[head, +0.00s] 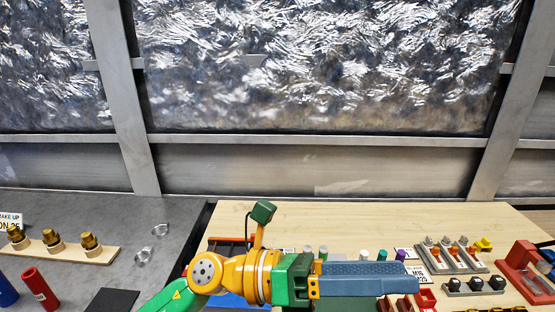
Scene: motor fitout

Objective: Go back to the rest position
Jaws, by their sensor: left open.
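My left arm comes in from the bottom left, green and orange. My left gripper (415,280) points to the right over the front of the wooden table (400,217). Its long blue-grey finger is seen side-on, and the gripper is open. I see nothing held in it. It hides part of the table's front and some small parts behind it. My right gripper is not in view.
Brass fittings stand on a wooden strip (75,254) at the left, with red (41,288) and blue cylinders nearby. Metal rings (160,230) lie on the grey top. Right of the gripper are a grey holder (449,262), black-knobbed parts (475,286) and a red fixture (527,272).

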